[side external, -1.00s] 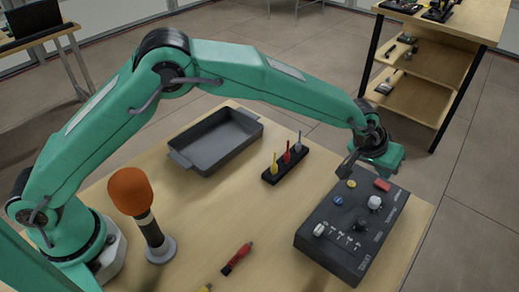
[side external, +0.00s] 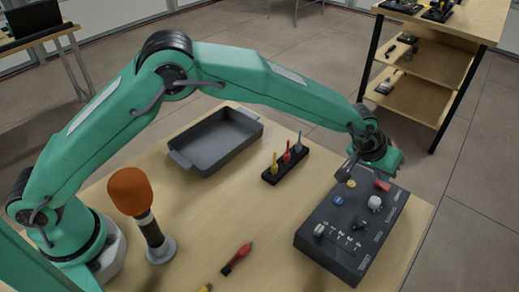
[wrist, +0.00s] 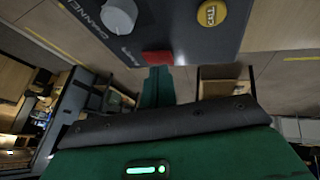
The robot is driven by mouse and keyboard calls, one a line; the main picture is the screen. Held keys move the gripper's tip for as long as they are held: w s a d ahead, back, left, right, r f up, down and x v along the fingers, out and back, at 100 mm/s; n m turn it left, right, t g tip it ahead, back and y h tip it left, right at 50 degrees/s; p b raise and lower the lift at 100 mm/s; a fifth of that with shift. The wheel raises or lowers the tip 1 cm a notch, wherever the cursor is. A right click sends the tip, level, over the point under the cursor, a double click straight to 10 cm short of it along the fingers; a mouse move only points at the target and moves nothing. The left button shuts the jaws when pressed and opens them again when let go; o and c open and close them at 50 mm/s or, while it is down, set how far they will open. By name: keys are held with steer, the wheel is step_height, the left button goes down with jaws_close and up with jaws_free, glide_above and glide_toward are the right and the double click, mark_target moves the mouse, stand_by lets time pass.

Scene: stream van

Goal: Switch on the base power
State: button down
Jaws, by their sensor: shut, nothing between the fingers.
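A dark control box (side external: 352,232) lies on the wooden table at the right. A red switch (side external: 382,185) sits at its far edge; it also shows in the wrist view (wrist: 158,57). The lettering beside it is too small to read surely, so I cannot tell its setting. My gripper (side external: 384,173) is shut and empty, just above the far end of the box. In the wrist view its green finger (wrist: 158,85) points at the red switch, with its tip close to it. I cannot tell whether they touch.
The box also carries a yellow button (side external: 351,184), a blue button (side external: 338,201), a grey knob (side external: 374,203) and a row of small switches. A rack of coloured jacks (side external: 286,165), a grey tray (side external: 217,142) and an orange-topped microphone (side external: 131,190) stand left of it.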

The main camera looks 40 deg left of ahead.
mark_target(380, 184)
steer(key=shift+f, duration=0.25)
steer(key=shift+r, duration=0.2)
stand_by(0.5)
steer(key=shift+r, duration=0.55)
steer(key=shift+d+r, duration=0.1)
steer(key=shift+r, duration=0.05)
steer(key=shift+d+r, duration=0.15)
steer(key=shift+r, duration=1.05)
steer(key=shift+d+r, duration=0.15)
steer(key=shift+r, duration=1)
steer(key=shift+a, duration=0.1)
